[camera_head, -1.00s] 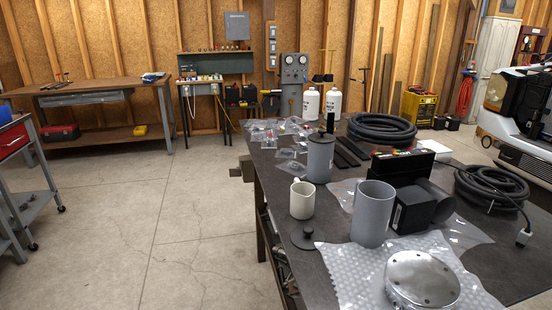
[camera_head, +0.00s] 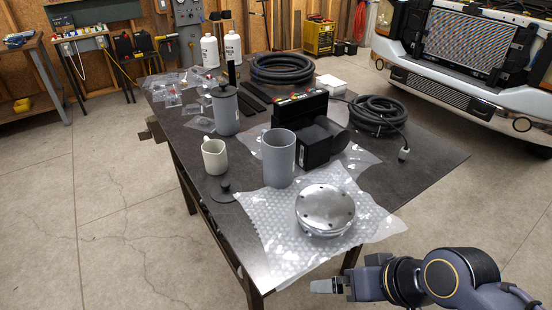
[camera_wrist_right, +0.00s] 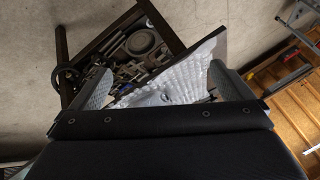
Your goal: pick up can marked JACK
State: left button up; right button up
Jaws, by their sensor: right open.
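I can read no JACK marking on anything in these frames. Can-like things on the dark table are a grey canister with a dark lid and upright rod (camera_head: 226,112), an open grey cylinder (camera_head: 279,160) and, at the back, two white bottles, left (camera_head: 209,52) and right (camera_head: 233,47). My right gripper (camera_head: 327,286) is in front of the table's near edge, low at the right, apart from all of them. The right wrist view shows its two fingers (camera_wrist_right: 160,88) spread, with nothing held between them. My left gripper is not in view.
A round metal part (camera_head: 325,209) lies on bubble wrap (camera_head: 272,235) at the near end. A cream mug (camera_head: 215,157), a dark disc lid (camera_head: 224,191), a black boxy unit (camera_head: 315,145) and coiled hoses (camera_head: 281,68) crowd the table (camera_head: 425,160). The floor at left is clear.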

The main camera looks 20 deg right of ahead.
aim_at(274, 156)
jog(key=z, duration=0.4)
jog(key=i+j+z, duration=0.15)
jog(key=j+z, duration=0.15)
jog(key=i+j+z, duration=0.1)
jog(key=j+z, duration=0.2)
jog(key=j, duration=0.15)
jog(key=i+j+z, duration=0.1)
jog(key=j+z, duration=0.15)
jog(key=j, duration=0.15)
